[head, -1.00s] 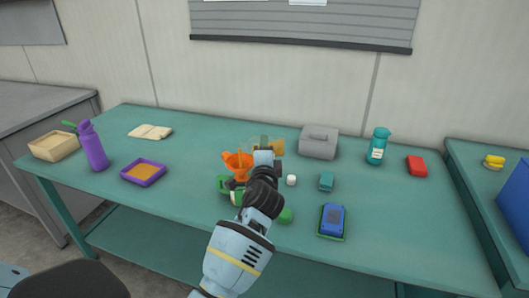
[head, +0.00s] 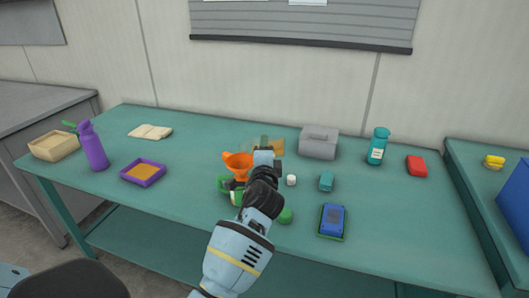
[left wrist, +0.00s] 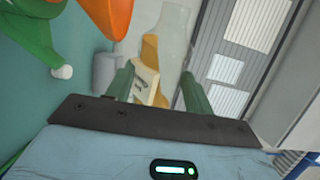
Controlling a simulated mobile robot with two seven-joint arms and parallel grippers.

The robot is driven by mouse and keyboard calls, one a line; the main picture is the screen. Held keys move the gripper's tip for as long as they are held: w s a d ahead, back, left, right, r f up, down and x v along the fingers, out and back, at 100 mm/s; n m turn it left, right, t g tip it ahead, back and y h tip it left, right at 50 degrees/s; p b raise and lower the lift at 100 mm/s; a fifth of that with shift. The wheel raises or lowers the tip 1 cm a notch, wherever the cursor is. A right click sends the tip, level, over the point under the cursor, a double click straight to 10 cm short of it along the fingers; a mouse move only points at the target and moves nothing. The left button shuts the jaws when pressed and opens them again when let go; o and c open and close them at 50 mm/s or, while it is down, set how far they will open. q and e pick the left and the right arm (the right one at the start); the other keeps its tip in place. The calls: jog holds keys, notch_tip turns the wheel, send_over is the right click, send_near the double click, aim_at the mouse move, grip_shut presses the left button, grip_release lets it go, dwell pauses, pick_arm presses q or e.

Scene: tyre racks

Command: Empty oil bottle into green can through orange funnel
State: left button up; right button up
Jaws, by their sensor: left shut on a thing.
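My left gripper (head: 264,152) is shut on a clear oil bottle (left wrist: 174,32) with amber oil in it. The bottle is tilted well over in the air. In the left wrist view the oil (left wrist: 150,50) lies along its lower side. The bottle's mouth is not clear to see. The orange funnel (head: 238,164) stands on the green can (head: 225,186), just left of my gripper, mouth up. My forearm hides part of the can. In the left wrist view the funnel (left wrist: 112,14) and can (left wrist: 32,30) are at the upper left. My right gripper is not in view.
A white cap (head: 291,180), teal block (head: 327,181) and blue device (head: 332,219) lie right of my arm. A grey toolbox (head: 319,143) and teal bottle (head: 377,147) stand behind. A purple tray (head: 143,172) and purple bottle (head: 93,146) are left. The table between tray and can is clear.

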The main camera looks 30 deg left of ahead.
pick_arm(q)
jog(key=shift+r+n, duration=0.15)
jog(key=shift+n, duration=0.45)
jog(key=shift+s+r+n, duration=0.1)
jog(key=shift+r+n, duration=0.15)
jog(key=shift+n, duration=0.55)
dwell(6.6)
